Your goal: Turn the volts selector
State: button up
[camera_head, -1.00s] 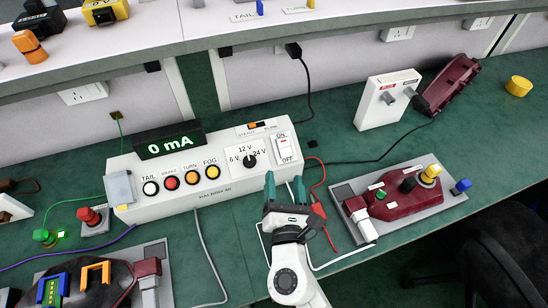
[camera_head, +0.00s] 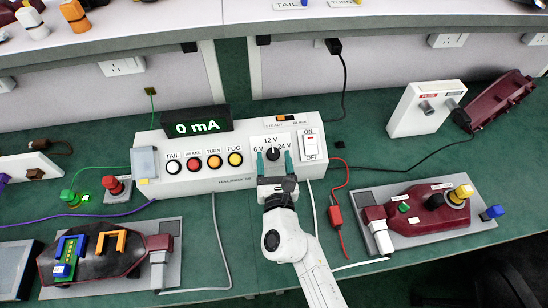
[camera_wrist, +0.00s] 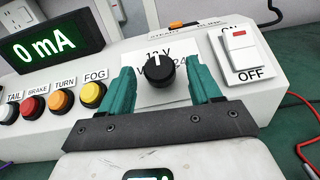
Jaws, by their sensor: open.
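The volts selector is a black round knob (camera_wrist: 159,72) with a white pointer line, on the sloped face of a white test box (camera_head: 212,180). In the wrist view its pointer stands roughly upright, toward the 12 V mark. It also shows in the head view (camera_head: 273,154), between the 6 V and 24 V labels. My gripper (camera_head: 274,162) is open, its two green fingers one on each side of the knob. In the wrist view the fingers (camera_wrist: 159,84) stand apart from the knob with gaps on both sides. I cannot tell the depth of the fingertips exactly.
A white ON/OFF rocker switch (camera_wrist: 240,48) sits close right of the right finger. TAIL, BRAKE, TURN and FOG buttons (camera_head: 204,163) lie left. The display (camera_head: 197,127) reads 0 mA. A maroon lamp (camera_head: 425,210) and red lead (camera_head: 337,216) are at right.

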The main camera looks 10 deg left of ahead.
jog(key=shift+w+a, duration=0.1)
jog(key=shift+w, duration=0.25)
jog(key=shift+c, duration=0.2)
jog(key=c, duration=1)
